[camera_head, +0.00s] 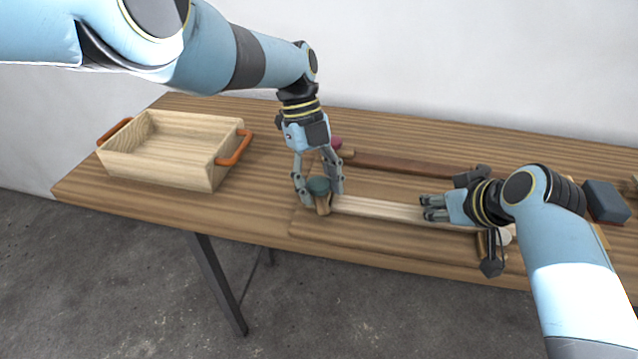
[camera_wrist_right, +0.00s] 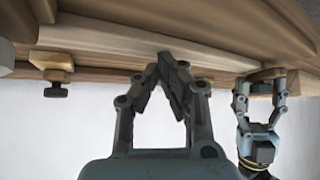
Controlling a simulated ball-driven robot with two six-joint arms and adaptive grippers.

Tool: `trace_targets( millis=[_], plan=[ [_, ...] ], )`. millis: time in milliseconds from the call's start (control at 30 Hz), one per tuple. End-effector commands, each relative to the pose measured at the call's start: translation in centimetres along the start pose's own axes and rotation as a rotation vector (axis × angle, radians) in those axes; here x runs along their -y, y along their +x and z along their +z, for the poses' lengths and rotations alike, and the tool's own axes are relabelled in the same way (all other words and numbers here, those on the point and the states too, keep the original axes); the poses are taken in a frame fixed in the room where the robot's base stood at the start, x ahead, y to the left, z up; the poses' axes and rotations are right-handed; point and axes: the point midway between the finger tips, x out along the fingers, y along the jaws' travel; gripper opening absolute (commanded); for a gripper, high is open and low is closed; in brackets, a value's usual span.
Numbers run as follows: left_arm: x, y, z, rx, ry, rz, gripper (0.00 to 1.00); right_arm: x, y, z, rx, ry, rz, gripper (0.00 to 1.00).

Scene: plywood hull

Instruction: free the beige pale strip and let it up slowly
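The beige pale strip (camera_head: 385,209) lies along the near side of a wooden board, its left end at a wooden turn-piece with a green knob (camera_head: 318,186). My left gripper (camera_head: 319,192) is over this knob from above, one finger on each side, and appears shut on it. My right gripper (camera_head: 428,207) is at the right part of the strip. In the right wrist view its fingertips (camera_wrist_right: 164,62) meet in a point at the pale strip (camera_wrist_right: 100,42), with nothing seen between them. Whether they touch the strip cannot be told. My left gripper (camera_wrist_right: 260,95) also shows there.
A wooden box (camera_head: 165,165) with orange handles stands at the left of the table. A dark red-brown strip (camera_head: 405,166) lies behind the pale one, with a pink knob (camera_head: 335,143) at its left end. A dark block (camera_head: 605,202) is at the right.

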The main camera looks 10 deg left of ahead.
Motion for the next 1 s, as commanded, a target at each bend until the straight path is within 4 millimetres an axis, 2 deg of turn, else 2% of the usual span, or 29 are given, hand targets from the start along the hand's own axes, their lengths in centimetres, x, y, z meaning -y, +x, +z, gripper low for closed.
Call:
trace_targets(
  millis=[33, 100, 133, 467, 1000],
  plan=[
    [0.0, 0.0, 0.0, 0.000, 0.000, 0.000, 0.55, 0.0, 0.1, 0.3, 0.007, 0.000, -0.001, 0.00],
    [0.0, 0.0, 0.0, 0.000, 0.000, 0.000, 0.64, 0.0, 0.1, 0.3, 0.007, 0.000, -0.001, 0.00],
    [0.0, 0.0, 0.0, 0.000, 0.000, 0.000, 0.65, 0.0, 0.1, 0.3, 0.007, 0.000, -0.001, 0.00],
    [0.0, -0.1, 0.0, 0.000, 0.000, 0.000, 0.65, 0.0, 0.0, 0.2, 0.006, 0.000, -0.001, 0.00],
    [0.0, -1.5, -0.6, 0.001, 0.000, -0.001, 0.65, 0.0, -0.9, -0.8, 0.004, 0.000, -0.001, 0.00]
  ],
)
